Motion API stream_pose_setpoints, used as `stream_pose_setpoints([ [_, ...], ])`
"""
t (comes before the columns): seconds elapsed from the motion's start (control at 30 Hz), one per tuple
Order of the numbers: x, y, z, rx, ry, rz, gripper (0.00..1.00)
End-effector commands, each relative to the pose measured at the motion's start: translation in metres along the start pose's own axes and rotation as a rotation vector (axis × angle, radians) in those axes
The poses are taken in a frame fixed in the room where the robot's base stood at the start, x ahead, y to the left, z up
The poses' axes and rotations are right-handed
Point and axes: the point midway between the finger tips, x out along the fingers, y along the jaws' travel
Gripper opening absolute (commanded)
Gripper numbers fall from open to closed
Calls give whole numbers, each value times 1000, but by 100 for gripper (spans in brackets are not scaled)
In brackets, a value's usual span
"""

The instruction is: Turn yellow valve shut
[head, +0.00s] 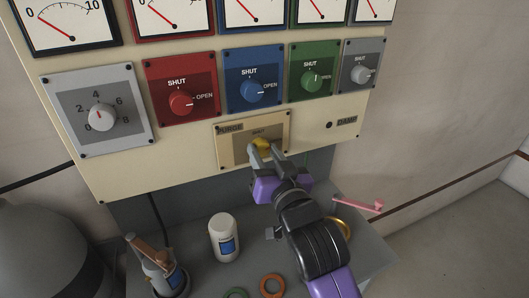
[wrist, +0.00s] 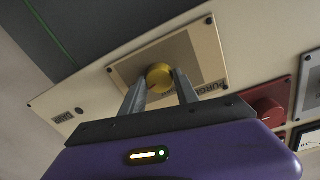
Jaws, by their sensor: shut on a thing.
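The yellow valve (head: 260,145) is a round knob on a cream plate (head: 225,156) marked PURGE, low on the panel, with SHUT printed above it. In the wrist view the yellow valve (wrist: 159,77) sits between the two finger ends. My gripper (head: 266,153) is shut on the knob, one finger on each side. The fingers hide part of the knob and the right-hand lettering in the head view. I cannot tell which way the knob's pointer faces. My gripper (wrist: 160,86) also shows in the wrist view.
Above are red (head: 181,104), blue (head: 252,90), green (head: 311,79) and grey (head: 361,74) knobs, with a numbered dial (head: 101,117) at left. Below, a grey bench holds a white bottle (head: 224,238), a pink-handled item (head: 358,204) and rings (head: 272,285).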

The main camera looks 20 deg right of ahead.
Motion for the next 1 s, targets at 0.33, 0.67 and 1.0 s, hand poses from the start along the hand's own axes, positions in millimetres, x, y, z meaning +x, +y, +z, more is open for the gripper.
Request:
stream_pose_setpoints([
  [0.33,0,0,0,-326,17,-8,0],
  [0.67,0,0,0,-638,36,-17,0],
  [1.0,0,1,1,-957,54,-26,0],
])
